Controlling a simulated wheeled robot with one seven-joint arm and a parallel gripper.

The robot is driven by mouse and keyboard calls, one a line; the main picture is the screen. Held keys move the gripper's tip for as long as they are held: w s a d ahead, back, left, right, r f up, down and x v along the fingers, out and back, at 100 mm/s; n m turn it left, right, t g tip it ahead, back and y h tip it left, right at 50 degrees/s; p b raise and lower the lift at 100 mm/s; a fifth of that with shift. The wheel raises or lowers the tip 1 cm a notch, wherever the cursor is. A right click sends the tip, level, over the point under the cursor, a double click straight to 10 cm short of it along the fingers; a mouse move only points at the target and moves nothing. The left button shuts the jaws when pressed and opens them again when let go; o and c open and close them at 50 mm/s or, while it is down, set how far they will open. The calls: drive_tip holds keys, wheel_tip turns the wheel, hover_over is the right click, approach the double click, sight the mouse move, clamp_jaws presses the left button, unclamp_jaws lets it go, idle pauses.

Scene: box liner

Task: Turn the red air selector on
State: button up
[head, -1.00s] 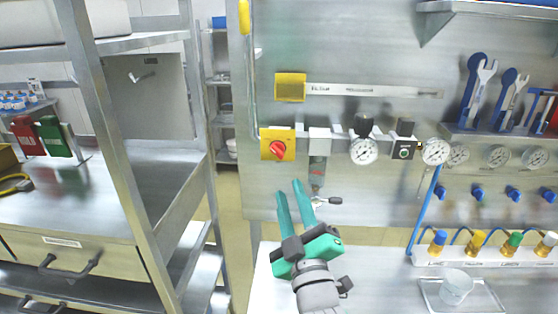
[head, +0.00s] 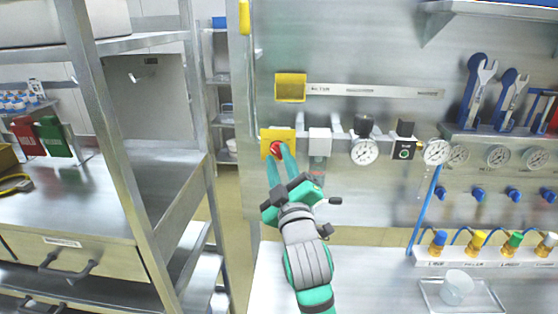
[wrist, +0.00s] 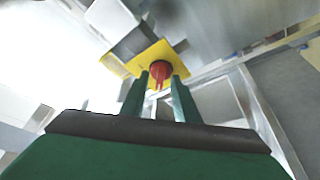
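The red air selector (head: 278,148) is a round red knob on a yellow square plate (head: 265,136) on the steel panel. It also shows in the wrist view (wrist: 160,70), with a ridge on its face pointing down toward me. My gripper (head: 280,160) is at the knob, its two green fingers spread. In the wrist view my gripper (wrist: 160,82) has one fingertip on each side of the knob's lower part. The fingers are apart; I cannot tell whether they touch the knob.
Right of the selector, a grey-white block (head: 320,140), a pressure gauge (head: 364,151) and a black regulator unit (head: 403,148) sit on the same line. A yellow box (head: 290,87) is above. A steel rack (head: 105,130) stands at left.

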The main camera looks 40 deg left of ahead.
clamp_jaws()
drive_tip(key=shift+a+f+m, duration=0.1)
drive_tip(key=shift+m, duration=0.3)
drive_tip(key=m+t+h, duration=0.2)
drive_tip(key=m+h, duration=0.1)
drive_tip(key=m, duration=0.5)
drive_tip(key=m+t+h, duration=0.2)
drive_tip(key=m+h, duration=0.2)
drive_tip(key=m, duration=0.4)
drive_tip(key=a+m+t+h, duration=0.1)
drive_tip(key=m+t+h, duration=0.1)
drive_tip(key=m, duration=0.6)
drive_tip(key=shift+s+m+h, duration=0.3)
drive_tip(key=shift+s+h, duration=0.05)
drive_tip(key=shift+h, duration=0.35)
